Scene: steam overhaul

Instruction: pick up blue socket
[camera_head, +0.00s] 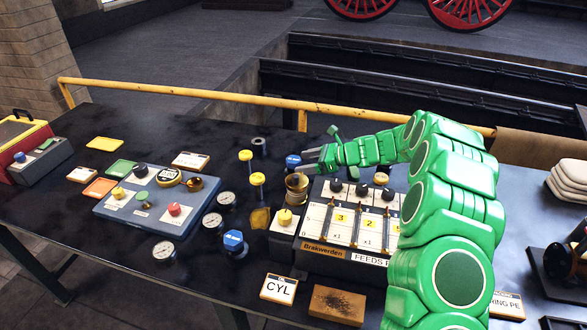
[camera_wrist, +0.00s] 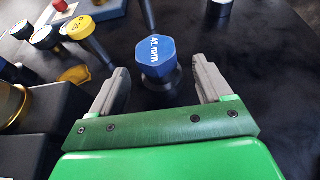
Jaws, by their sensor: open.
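A blue hexagonal socket (camera_wrist: 155,58) marked "41 mm" stands upright in the wrist view, ahead of and between my two fingertips. It appears to be the small blue piece (camera_head: 293,161) at the fingertips in the head view. My gripper (camera_head: 304,161) is open and empty, with clear gaps either side of the socket in the wrist view. Its fingers do not visibly touch the socket. A second blue hexagonal piece (camera_head: 234,241) stands nearer the front of the table, left of the yellow-knobbed box.
A brass cup (camera_head: 297,183) stands close to my gripper. Yellow-topped pieces (camera_head: 257,179) and round gauges (camera_head: 226,198) stand to the left. The lever panel (camera_head: 345,222) lies below my arm. A yellow rail (camera_head: 190,91) runs behind the table.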

